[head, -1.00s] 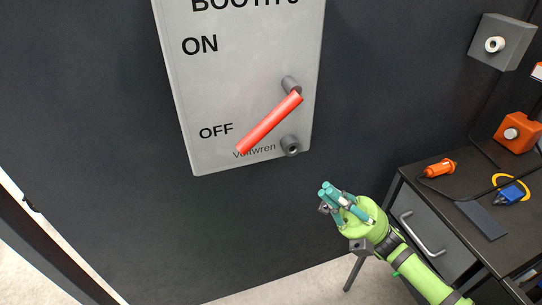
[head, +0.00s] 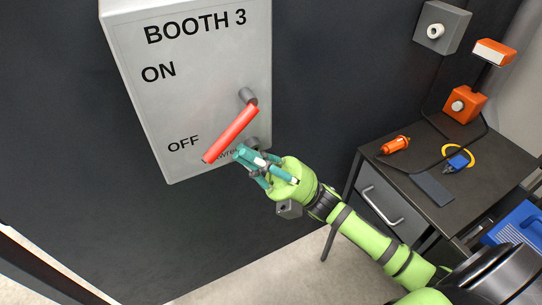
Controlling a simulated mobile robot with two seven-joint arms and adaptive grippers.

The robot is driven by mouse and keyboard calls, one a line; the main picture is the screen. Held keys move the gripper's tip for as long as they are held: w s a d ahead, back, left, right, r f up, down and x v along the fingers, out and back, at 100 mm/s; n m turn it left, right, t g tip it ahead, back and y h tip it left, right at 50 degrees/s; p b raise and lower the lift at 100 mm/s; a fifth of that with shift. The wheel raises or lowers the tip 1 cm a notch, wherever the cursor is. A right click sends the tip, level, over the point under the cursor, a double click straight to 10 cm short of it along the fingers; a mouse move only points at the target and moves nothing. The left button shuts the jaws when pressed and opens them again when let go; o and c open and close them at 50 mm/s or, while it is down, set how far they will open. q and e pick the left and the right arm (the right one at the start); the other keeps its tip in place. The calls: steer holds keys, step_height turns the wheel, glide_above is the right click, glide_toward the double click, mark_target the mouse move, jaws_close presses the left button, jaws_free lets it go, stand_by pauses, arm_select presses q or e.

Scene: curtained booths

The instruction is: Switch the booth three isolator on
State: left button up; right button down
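The booth three isolator is a light grey box (head: 200,60) on the dark wall, marked BOOTH 3, ON above and OFF below. Its red handle (head: 231,134) slants from the grey pivot (head: 248,96) at upper right down to the left, its free end beside OFF. My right gripper (head: 250,163) has teal fingers and a green body. Its fingers are in front of the box's lower right corner, just below and right of the handle, and hide part of the lower grey knob. Fingers look apart with nothing between them; contact with the handle cannot be told. My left gripper is not in view.
A grey wall box (head: 442,27) is above. The wall left of the isolator is clear.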

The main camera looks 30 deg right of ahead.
steer(key=shift+x, duration=0.85)
steer(key=shift+f, duration=0.1)
